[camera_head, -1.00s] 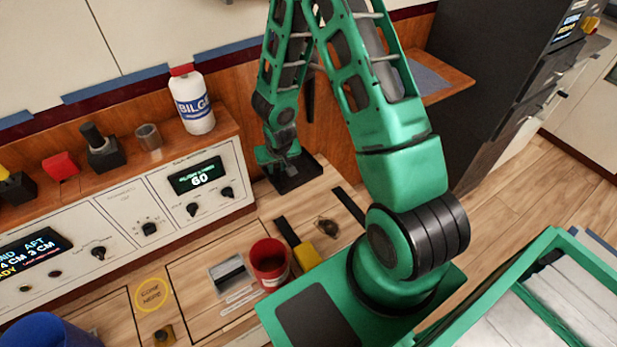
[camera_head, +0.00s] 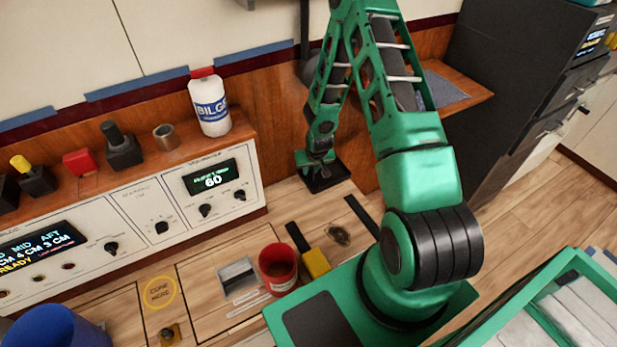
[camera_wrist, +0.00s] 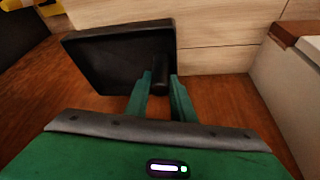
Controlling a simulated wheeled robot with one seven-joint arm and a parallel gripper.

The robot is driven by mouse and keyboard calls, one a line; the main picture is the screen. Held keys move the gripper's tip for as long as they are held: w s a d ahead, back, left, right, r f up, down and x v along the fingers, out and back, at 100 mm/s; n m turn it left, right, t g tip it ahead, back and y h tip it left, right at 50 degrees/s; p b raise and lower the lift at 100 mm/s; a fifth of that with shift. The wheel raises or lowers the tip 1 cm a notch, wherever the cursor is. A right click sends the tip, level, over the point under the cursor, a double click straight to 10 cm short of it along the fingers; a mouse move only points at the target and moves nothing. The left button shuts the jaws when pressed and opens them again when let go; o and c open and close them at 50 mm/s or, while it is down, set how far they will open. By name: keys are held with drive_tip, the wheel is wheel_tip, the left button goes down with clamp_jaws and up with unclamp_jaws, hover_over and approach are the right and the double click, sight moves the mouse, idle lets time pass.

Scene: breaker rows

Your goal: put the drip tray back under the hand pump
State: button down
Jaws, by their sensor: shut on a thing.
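The drip tray is a shallow black square pan (camera_head: 330,181) low by the wooden wall panel in the head view. It fills the upper left of the wrist view (camera_wrist: 110,60), its short handle (camera_wrist: 159,84) pointing to me. My gripper (camera_wrist: 160,80) is shut on that handle; in the head view, my gripper (camera_head: 319,166) is at the tray's near left edge. I cannot tell if the tray touches the floor. A dark upright rod with a rounded body (camera_head: 308,72), partly hidden behind my arm, may be the hand pump.
A control panel (camera_head: 150,220) with a shelf stands left of the tray, a white BILGE bottle (camera_head: 209,103) on it. A red cup (camera_head: 277,268) and a yellow-and-black object (camera_head: 313,261) are on the floor nearer me. A dark cabinet (camera_head: 510,90) stands right.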

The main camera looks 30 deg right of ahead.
sight(311, 174)
drive_tip(key=shift+f, duration=1.9)
drive_tip(key=shift+a+f, duration=0.1)
drive_tip(key=c, duration=1.5)
unclamp_jaws()
drive_tip(key=v, duration=1.2)
